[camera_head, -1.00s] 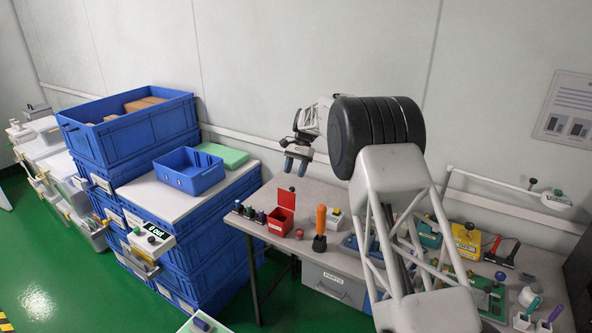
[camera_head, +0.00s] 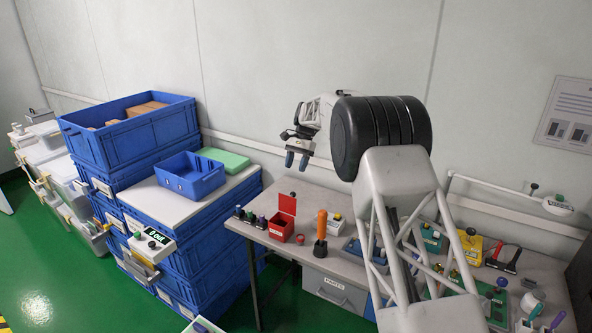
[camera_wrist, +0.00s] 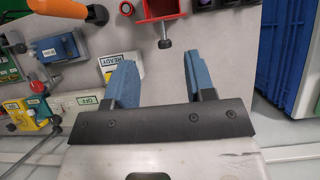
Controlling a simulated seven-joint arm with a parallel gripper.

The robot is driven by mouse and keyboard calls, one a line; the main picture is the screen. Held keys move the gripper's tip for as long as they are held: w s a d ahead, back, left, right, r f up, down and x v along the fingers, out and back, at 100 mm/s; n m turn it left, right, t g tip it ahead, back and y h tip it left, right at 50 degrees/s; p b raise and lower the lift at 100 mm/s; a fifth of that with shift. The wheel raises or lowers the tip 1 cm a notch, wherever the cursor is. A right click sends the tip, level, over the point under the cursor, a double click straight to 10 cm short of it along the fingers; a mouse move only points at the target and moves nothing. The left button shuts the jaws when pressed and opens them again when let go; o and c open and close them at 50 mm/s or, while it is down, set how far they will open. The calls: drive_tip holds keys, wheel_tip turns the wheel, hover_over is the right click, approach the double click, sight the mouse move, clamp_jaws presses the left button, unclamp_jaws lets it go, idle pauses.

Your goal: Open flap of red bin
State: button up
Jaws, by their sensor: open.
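A dark knob sits on the flap. My gripper (camera_head: 297,160) is open and empty, above and behind the bin, apart from it. In the wrist view, part of the red bin (camera_wrist: 158,9) shows at the top edge with its knob (camera_wrist: 164,43) below. My fingers (camera_wrist: 157,80) are spread, with bare table between them. Most of the bin is cut off there.
An orange-handled tool (camera_head: 321,228) stands right of the bin. Several small knobbed items (camera_head: 250,217) stand at its left, and a red button (camera_head: 301,239) is close by. A white READY box (camera_head: 335,223) is behind the tool. Blue crates (camera_head: 228,215) stand left of the table.

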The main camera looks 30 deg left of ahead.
drive_tip(key=shift+r, duration=2.75)
